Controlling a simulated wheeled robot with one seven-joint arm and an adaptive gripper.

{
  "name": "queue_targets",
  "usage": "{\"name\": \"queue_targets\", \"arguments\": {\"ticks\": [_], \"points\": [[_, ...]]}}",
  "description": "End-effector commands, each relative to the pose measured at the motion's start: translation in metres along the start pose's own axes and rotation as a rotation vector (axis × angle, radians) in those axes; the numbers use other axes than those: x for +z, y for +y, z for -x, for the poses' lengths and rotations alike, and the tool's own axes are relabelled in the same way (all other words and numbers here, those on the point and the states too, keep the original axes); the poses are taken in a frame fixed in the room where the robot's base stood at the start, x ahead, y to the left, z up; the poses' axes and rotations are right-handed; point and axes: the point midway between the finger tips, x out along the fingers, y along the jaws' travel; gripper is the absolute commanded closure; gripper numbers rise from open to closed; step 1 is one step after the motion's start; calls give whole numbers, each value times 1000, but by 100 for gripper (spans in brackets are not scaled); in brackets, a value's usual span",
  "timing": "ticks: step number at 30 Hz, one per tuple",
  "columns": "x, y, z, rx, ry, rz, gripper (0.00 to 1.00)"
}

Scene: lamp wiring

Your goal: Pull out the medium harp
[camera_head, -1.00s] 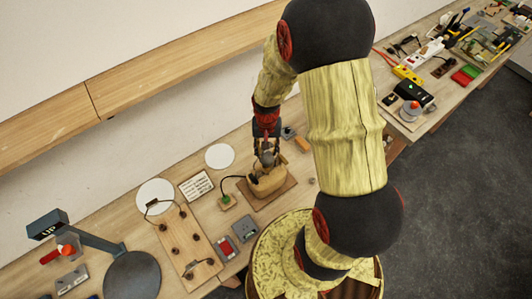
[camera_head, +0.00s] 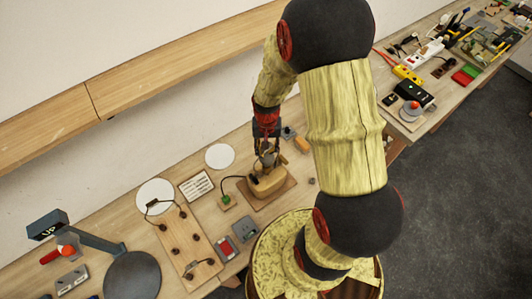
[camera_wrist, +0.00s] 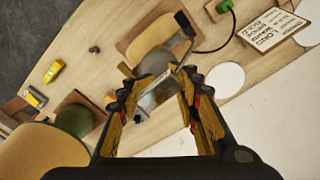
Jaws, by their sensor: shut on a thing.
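The medium harp (camera_wrist: 150,99), a grey metal frame, is between the fingers of my gripper (camera_wrist: 158,84) in the wrist view. My gripper is shut on it. One end of the harp reaches up past a grey rounded bulb-like part (camera_wrist: 156,62) of the wooden lamp base (camera_wrist: 142,32). In the head view my gripper (camera_head: 266,156) is right above the lamp base (camera_head: 268,182), which stands on a brown board. I cannot tell whether the harp's feet still touch the lamp base, as the fingers hide them.
A peg board (camera_head: 187,245) with a wire harp stands to the left. A black cable runs from the lamp base to a green plug (camera_head: 226,200).

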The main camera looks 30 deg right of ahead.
Motion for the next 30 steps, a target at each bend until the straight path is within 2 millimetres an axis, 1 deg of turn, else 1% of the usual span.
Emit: {"name": "queue_targets", "arguments": {"ticks": [15, 30], "points": [[1, 0, 11, 1, -3, 4, 100], [0, 0, 14, 1, -1, 3, 100]]}}
